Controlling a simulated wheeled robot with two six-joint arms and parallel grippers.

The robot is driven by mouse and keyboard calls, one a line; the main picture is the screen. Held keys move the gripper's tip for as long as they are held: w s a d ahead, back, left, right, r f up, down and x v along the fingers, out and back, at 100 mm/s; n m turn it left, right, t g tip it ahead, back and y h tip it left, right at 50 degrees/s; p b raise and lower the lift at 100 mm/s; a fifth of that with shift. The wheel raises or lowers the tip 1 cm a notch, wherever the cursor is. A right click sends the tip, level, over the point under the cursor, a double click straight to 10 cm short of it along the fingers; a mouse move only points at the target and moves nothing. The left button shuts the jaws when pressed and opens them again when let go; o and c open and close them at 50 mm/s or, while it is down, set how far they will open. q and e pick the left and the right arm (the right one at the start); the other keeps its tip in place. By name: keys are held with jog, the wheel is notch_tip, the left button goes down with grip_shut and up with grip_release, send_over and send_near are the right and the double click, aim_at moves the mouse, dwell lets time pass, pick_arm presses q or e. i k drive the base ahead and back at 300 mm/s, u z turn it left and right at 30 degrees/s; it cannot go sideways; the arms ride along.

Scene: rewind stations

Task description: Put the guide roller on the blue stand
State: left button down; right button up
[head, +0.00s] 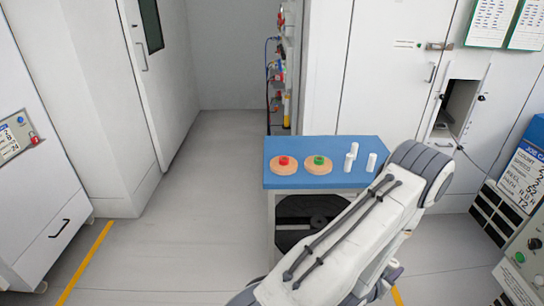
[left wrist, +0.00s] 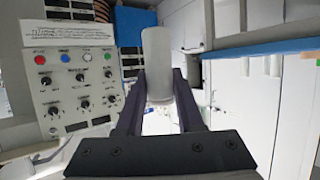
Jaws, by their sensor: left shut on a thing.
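My left gripper (left wrist: 160,88) is shut on a white cylindrical guide roller (left wrist: 158,48), which stands up between the fingers in the left wrist view. In the head view the gripper and held roller are hidden; only my left arm shows, reaching up past the stand's right side. The blue stand (head: 310,146) is a blue-topped table in the middle of the head view. Its blue edge (left wrist: 268,47) also shows at the right of the left wrist view, apart from the held roller. My right gripper is in neither view.
On the stand are a disc with a red core (head: 285,168), a disc with a green core (head: 318,168) and three white cylinders (head: 354,151). A control panel (left wrist: 80,85) is at the left in the wrist view. Open floor (head: 190,220) lies left of the stand.

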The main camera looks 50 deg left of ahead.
aim_at(372, 144)
jog(key=u, duration=0.3)
jog(key=k, duration=0.45)
jog(key=u, duration=0.05)
jog(key=i, duration=2.2)
jog(key=z, duration=0.15)
